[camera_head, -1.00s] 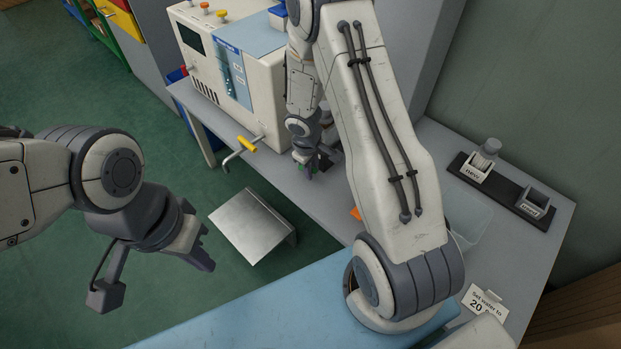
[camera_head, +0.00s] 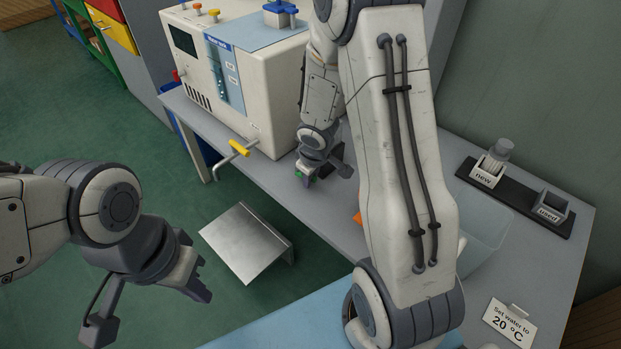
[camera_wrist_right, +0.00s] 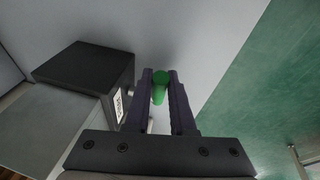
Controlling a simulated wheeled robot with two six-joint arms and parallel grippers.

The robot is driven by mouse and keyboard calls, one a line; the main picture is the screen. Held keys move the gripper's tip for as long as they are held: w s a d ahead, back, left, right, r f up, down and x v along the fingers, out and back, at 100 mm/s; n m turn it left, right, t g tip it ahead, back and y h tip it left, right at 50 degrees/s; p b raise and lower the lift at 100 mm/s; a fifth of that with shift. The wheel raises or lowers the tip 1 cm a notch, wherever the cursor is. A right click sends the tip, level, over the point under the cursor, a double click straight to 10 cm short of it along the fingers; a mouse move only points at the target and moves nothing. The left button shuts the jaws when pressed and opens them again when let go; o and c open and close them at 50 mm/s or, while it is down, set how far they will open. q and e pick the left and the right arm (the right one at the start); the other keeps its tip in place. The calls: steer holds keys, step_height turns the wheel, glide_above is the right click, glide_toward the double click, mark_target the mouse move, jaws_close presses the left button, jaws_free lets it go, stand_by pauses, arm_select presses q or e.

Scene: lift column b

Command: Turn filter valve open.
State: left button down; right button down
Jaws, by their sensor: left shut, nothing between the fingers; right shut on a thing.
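My right gripper (camera_head: 305,178) is low in front of the machine, near the bench's front edge. It is shut on a green handle (camera_wrist_right: 160,86), which shows between its fingers in the right wrist view. In the head view only a small green spot shows there. What the green handle is fixed to is hidden, so I cannot tell how far it is turned. My left gripper (camera_head: 203,283) is shut and empty over the floor at the left. A yellow-handled lever (camera_head: 239,148) sticks out at the machine's front lower edge, apart from both grippers.
The white machine (camera_head: 262,95) has a blue knob (camera_head: 281,13) on top. A metal plate (camera_head: 243,240) stands below the bench edge. A clear bin (camera_head: 488,232), a "new"/"used" holder (camera_head: 516,196) and a "20 °C" sign (camera_head: 508,324) are on the right. My right arm hides the middle.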

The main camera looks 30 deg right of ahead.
steer(key=shift+s+f, duration=0.1)
steer(key=c, duration=0.8)
jaws_free()
steer(key=shift+a, duration=0.1)
steer(key=shift+o, duration=0.2)
steer(key=p+v, duration=0.7)
steer(key=v, duration=0.3)
steer(key=shift+r+p, duration=0.25)
steer(key=shift+p, duration=0.15)
